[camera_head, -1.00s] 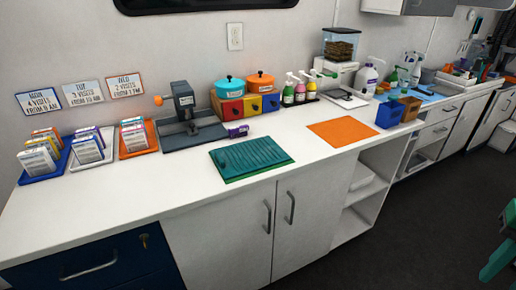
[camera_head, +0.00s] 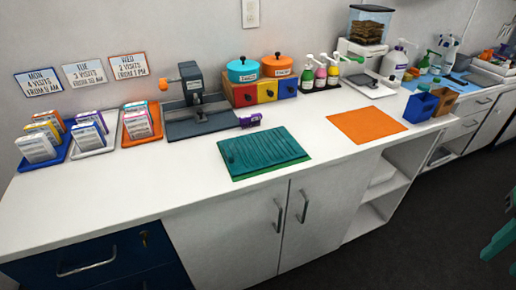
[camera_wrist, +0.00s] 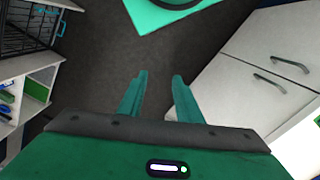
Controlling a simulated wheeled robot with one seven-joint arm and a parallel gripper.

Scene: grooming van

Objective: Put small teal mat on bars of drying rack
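A ridged teal piece (camera_head: 263,150) lies flat on the worktop over a slightly larger green sheet (camera_head: 258,174), whose edge shows at the front and right. It looks like the small teal mat, but I cannot tell whether the ridges are a mat's pattern or bars. I cannot pick out a separate drying rack for certain. My gripper (camera_wrist: 159,76) is open in the wrist view, its two teal fingers apart with only dark floor between them. It is away from the teal piece. Part of my green arm end shows at the right edge of the head view.
An orange mat (camera_head: 366,125) lies to the right. A purple clipper-like item (camera_head: 250,120) is behind the teal piece, near the grey press (camera_head: 195,105). Box trays stand at left. Cabinet doors (camera_head: 290,225) front the counter. A wire cage (camera_wrist: 28,28) stands across the floor.

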